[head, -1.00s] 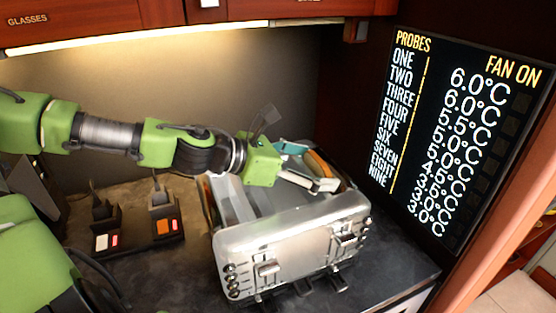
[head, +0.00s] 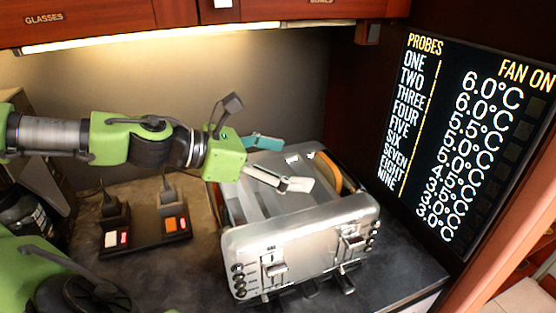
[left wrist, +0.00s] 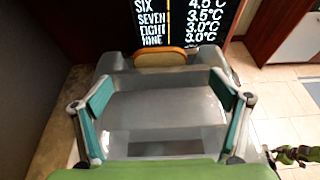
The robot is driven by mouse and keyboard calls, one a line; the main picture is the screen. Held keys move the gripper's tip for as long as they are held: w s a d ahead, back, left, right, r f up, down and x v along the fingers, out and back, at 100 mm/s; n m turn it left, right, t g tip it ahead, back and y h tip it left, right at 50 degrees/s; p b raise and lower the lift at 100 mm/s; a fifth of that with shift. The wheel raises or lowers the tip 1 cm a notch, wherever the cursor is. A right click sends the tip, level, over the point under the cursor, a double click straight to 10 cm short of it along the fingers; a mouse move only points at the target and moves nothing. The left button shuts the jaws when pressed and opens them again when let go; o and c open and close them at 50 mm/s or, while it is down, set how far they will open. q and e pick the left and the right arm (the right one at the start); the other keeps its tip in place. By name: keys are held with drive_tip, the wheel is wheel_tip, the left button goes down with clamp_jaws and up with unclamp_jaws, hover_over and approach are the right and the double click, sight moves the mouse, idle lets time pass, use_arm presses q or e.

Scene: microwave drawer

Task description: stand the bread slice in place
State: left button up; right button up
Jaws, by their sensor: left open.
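The bread slice (head: 326,173) stands upright in the right-hand slot area of the silver toaster (head: 300,243), its brown crust edge showing above the top. It also shows in the left wrist view as an orange-brown arc (left wrist: 160,57) at the toaster's far end. My left gripper (head: 281,163) is open and empty, above the left part of the toaster and left of the bread, apart from it. In the left wrist view its two teal-padded fingers (left wrist: 160,105) are spread wide over the toaster top. The lower part of the bread is hidden in the toaster. My right gripper is not seen.
Two dark switch units with plugs (head: 174,224) stand on the dark counter left of the toaster. A probe display panel (head: 465,130) is on the wall to the right. Wooden cabinets (head: 110,22) hang above. Bare counter (head: 408,262) lies right of the toaster.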

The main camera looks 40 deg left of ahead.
use_arm(q)
drive_tip(key=shift+v, duration=1.2)
